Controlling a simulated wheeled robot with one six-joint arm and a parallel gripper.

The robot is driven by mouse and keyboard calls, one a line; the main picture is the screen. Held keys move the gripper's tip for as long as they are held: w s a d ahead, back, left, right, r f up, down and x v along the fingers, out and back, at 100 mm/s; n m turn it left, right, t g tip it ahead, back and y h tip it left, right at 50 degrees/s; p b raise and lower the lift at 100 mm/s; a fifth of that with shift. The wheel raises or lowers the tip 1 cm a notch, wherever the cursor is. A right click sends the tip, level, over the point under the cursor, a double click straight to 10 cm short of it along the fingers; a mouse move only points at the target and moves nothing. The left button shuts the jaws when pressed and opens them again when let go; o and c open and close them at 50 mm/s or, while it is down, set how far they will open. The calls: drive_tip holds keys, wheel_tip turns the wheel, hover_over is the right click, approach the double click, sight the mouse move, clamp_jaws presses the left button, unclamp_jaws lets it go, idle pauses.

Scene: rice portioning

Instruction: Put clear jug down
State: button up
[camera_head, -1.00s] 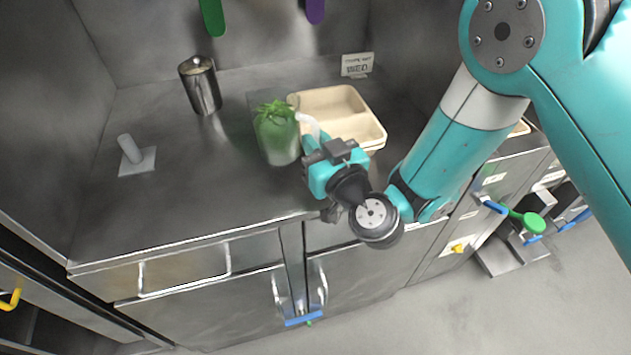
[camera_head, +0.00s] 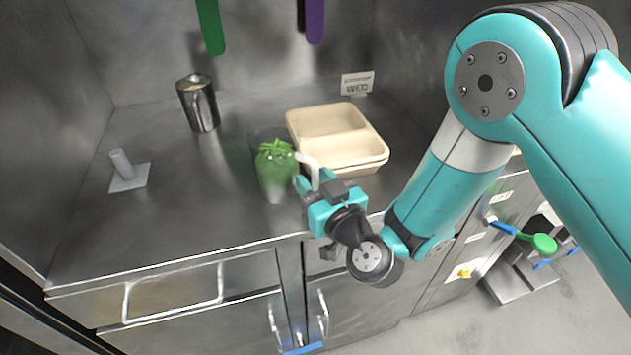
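The clear jug (camera_head: 274,182) holds green leafy contents and stands upright at the counter, left of the beige tray. Its base looks on or just above the counter (camera_head: 190,220); I cannot tell which. My gripper (camera_head: 306,182) is at the jug's right side, by a pale handle-like piece (camera_head: 309,162). The fingertips are mostly hidden by the gripper body, so I cannot see whether they are closed on the handle.
A beige divided tray (camera_head: 374,136) sits right behind my gripper. A metal cup (camera_head: 199,104) stands at the back left, and a grey post on a square base (camera_head: 128,176) at the left. The front left counter is clear.

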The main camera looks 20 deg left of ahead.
drive_tip(key=shift+r, duration=0.15)
drive_tip(key=shift+s+d+f+b, duration=0.15)
drive_tip(key=shift+s+f+b, duration=0.05)
drive_tip(key=shift+b, duration=0.3)
drive_tip(key=b+v, duration=0.2)
drive_tip(key=v, duration=0.9)
drive_tip(key=shift+s+d+r+b, duration=0.15)
drive_tip(key=shift+d+r+b, duration=0.1)
drive_tip(key=shift+b, duration=0.1)
drive_tip(key=shift+f, duration=0.1)
